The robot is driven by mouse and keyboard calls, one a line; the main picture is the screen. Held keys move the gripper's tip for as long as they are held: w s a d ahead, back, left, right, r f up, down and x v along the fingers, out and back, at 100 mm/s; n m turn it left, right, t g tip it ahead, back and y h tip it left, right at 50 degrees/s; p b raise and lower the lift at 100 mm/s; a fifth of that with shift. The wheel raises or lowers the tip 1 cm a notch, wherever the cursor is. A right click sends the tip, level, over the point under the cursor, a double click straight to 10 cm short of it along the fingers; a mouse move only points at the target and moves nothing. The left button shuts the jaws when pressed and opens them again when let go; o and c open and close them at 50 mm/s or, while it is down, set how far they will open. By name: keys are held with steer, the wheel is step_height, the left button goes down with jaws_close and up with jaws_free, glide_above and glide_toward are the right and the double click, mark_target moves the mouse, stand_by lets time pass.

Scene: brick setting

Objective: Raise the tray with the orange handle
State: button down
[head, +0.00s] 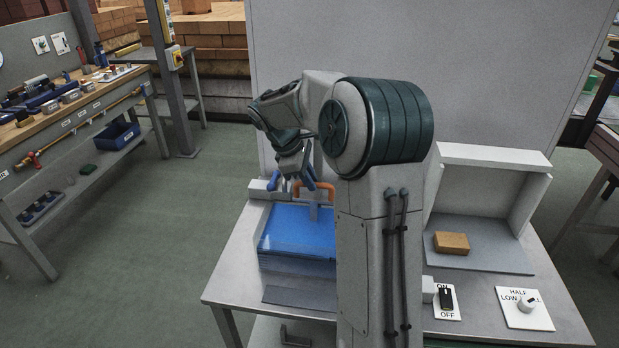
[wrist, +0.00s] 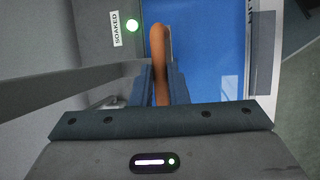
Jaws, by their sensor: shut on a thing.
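The blue tray (head: 298,228) sits at the left of the grey table, and its blue surface also shows in the wrist view (wrist: 208,50). Its orange handle (head: 325,190) rises at the tray's back edge. In the wrist view the orange handle (wrist: 158,45) runs down between the two blue fingers of my gripper (wrist: 160,88). My gripper is shut on the handle. My arm hides the right part of the tray in the head view, and I cannot tell whether the tray is clear of what is under it.
A small panel labelled SOAKED (wrist: 115,28) with a lit green lamp is beside the handle. A brick (head: 451,242) lies in an open white-walled bay on the right. An ON/OFF switch (head: 445,300) and a dial (head: 526,306) are at the front right. A tall grey panel (head: 470,80) stands behind.

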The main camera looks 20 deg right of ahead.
step_height(320, 180, up, 12)
steer(key=p, duration=0.8)
steer(key=shift+f, duration=0.25)
steer(key=shift+w, duration=0.1)
steer(key=c, duration=1.4)
jaws_free()
steer(key=s+v, duration=0.1)
steer(key=v, duration=1.2)
steer(key=shift+w+a+r, duration=0.15)
steer(key=shift+w+r, duration=0.2)
steer(key=shift+w, duration=0.1)
